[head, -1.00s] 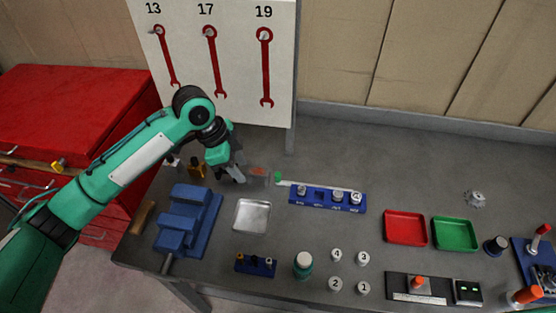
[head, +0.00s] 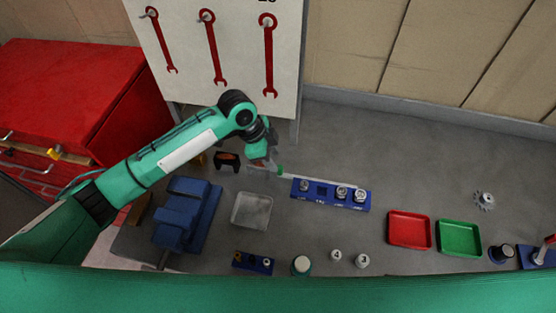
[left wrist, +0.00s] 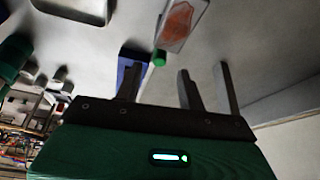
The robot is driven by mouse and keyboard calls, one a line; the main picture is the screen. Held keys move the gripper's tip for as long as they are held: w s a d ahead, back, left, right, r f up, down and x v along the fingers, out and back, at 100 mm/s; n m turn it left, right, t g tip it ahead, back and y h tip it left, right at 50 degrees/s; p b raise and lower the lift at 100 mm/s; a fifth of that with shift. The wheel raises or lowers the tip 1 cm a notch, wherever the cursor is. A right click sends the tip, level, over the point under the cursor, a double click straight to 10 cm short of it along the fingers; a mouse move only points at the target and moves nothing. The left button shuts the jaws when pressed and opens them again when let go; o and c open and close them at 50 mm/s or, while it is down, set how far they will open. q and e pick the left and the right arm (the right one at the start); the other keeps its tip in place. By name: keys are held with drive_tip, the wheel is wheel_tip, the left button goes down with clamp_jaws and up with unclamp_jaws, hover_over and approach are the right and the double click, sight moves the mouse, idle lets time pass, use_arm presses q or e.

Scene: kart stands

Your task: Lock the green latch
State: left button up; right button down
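A small green piece (head: 281,170), which may be the latch, sits at the left end of a long thin pale bar behind the blue socket holder. In the left wrist view a small green cylinder (left wrist: 159,57) shows beside a clear plate with an orange-red mark (left wrist: 182,20). My left gripper (head: 268,163) is close to the green piece, at its upper left. In the left wrist view its fingers (left wrist: 178,78) stand apart with nothing seen between them. I cannot tell whether it touches anything. My right gripper is not in view.
The blue socket holder (head: 328,203) is right of the gripper. A metal tray (head: 268,211) and a blue vise (head: 182,222) are nearer. Red (head: 409,246) and green (head: 459,254) trays stand right. A tool board (head: 235,75) rises behind. My own green link covers the front edge.

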use_arm(q)
drive_tip(key=x, duration=0.3)
drive_tip(key=shift+s+d+f+p, duration=0.1)
drive_tip(key=shift+f+p, duration=0.1)
drive_tip(key=shift+p, duration=0.15)
drive_tip(key=shift+d+f, duration=0.1)
drive_tip(key=shift+f, duration=0.25)
drive_tip(key=shift+c, duration=0.4)
clamp_jaws()
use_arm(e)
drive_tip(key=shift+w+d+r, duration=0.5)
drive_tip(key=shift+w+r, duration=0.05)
